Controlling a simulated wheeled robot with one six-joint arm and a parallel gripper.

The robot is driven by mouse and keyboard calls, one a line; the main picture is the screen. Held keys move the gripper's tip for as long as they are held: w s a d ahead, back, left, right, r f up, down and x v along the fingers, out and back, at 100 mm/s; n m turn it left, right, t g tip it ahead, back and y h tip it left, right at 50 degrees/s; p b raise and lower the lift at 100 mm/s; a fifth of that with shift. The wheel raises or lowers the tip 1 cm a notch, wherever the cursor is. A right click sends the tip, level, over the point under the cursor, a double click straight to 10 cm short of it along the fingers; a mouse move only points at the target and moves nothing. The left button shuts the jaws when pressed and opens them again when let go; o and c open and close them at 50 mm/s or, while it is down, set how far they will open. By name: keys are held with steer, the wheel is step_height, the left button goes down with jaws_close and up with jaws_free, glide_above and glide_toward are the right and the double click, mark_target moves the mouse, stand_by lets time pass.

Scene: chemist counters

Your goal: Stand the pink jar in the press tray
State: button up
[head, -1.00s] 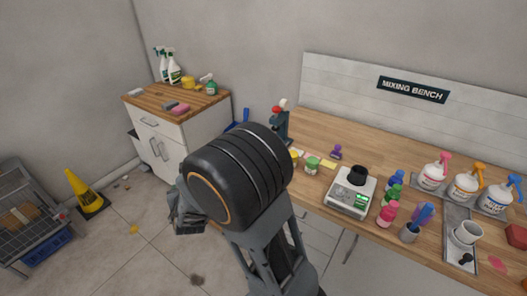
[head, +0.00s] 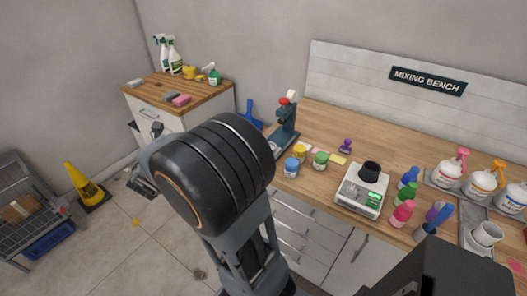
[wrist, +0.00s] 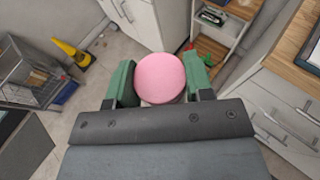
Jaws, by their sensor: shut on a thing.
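The pink jar (wrist: 160,77) shows in the wrist view as a round pink top between the two green finger pads of my gripper (wrist: 160,84). The gripper is shut on it, above the floor and away from the bench. In the head view my arm hides the jar. A dark press (head: 286,122) with a red and white top stands at the left end of the mixing bench. Its base, with a pale plate, is partly hidden behind my arm, so I cannot make out the tray clearly.
A blue-lidded jar (head: 291,167), a yellow jar (head: 300,152) and a green jar (head: 320,160) stand beside the press. A white scale (head: 361,197) and several bottles are further right. A wooden-topped cabinet (head: 150,92) stands at the back left. Open floor lies between.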

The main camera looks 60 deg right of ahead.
steer(key=s+d+r+m+g+h+b, duration=0.1)
steer(key=s+d+r+m+g+h, duration=0.15)
steer(key=s+d+m+g, duration=0.35)
steer(key=s+d+r+m+g+h+b, duration=0.1)
steer(key=s+d+r+g, duration=0.15)
steer(key=s+d, duration=0.4)
steer(key=s+d+r+m+g+y+b, duration=0.1)
steer(key=s+d+m+g, duration=0.35)
steer(key=s, duration=0.35)
steer(key=s+d+r+m+g+y+b, duration=0.1)
steer(key=s+d+r+m+g, duration=0.15)
steer(key=s+m+g, duration=0.4)
steer(key=w+d+f, duration=0.2)
steer(key=d+f, duration=0.1)
steer(key=w+d+f+n+t, duration=0.1)
steer(key=w+d+f, duration=0.2)
steer(key=w+d+f+n+t, duration=0.1)
steer(key=w+d+f, duration=0.1)
steer(key=w+f, duration=0.1)
steer(key=shift+w+d+f, duration=0.1)
steer(key=shift+d+f, duration=0.3)
steer(key=shift+w+d+f, duration=0.2)
steer(key=shift+f, duration=0.4)
step_height(320, 180, down, 3)
steer(key=shift+r, duration=0.2)
steer(key=shift+c, duration=0.4)
steer(key=o, duration=1)
